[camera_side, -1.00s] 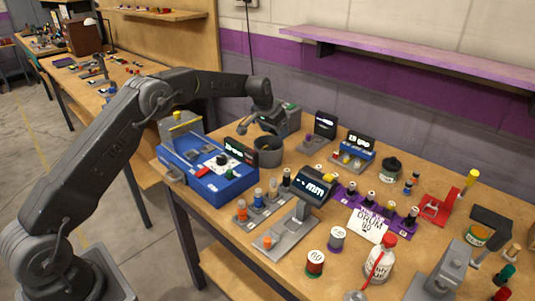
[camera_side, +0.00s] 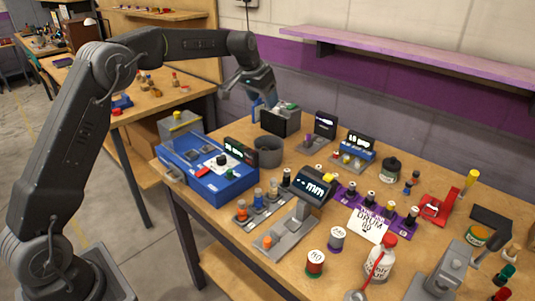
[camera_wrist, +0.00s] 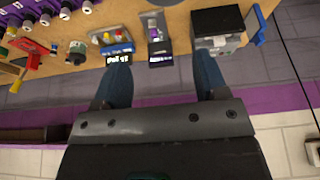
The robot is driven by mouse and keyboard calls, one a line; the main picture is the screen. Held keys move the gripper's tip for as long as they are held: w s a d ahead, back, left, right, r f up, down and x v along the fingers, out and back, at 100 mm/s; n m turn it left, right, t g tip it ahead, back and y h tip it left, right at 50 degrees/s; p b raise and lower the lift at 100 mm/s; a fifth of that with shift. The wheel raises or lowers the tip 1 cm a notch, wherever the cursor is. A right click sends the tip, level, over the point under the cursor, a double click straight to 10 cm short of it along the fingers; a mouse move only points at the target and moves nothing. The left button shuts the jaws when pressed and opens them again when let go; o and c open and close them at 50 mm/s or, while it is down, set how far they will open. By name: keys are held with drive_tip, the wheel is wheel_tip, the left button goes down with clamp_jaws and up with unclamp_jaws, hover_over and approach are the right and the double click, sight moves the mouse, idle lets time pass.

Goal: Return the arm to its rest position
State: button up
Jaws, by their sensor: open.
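My gripper (camera_side: 248,94) is raised above the back left part of the workbench (camera_side: 222,214) in the side view, near a dark box-shaped device (camera_side: 281,121). In the wrist view my gripper (camera_wrist: 160,56) shows two blue-grey fingers spread well apart, with nothing between them close to the camera. Bench items lie beyond the fingertips in that view, apart from them. In the side view the exact fingertip gap is small and partly hard to make out.
A grey cup (camera_side: 267,152) and a blue device (camera_side: 207,178) stand below my gripper. Spools, bottles and a red stand (camera_side: 436,207) crowd the bench's right part. A purple shelf (camera_side: 420,58) runs along the wall. A second bench (camera_side: 150,110) stands behind.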

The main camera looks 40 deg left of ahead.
drive_tip(key=s+d+r, duration=0.3)
drive_tip(key=s, duration=0.4)
drive_tip(key=s+d+r, duration=0.3)
drive_tip(key=s, duration=0.4)
drive_tip(key=s+d+r, duration=0.3)
drive_tip(key=s, duration=0.4)
drive_tip(key=s+d+f, duration=0.1)
drive_tip(key=s+f, duration=0.2)
drive_tip(key=s, duration=0.6)
drive_tip(key=s+d+f+t, duration=0.1)
drive_tip(key=s+d+f, duration=0.1)
drive_tip(key=s, duration=0.8)
drive_tip(key=shift+f, duration=0.9)
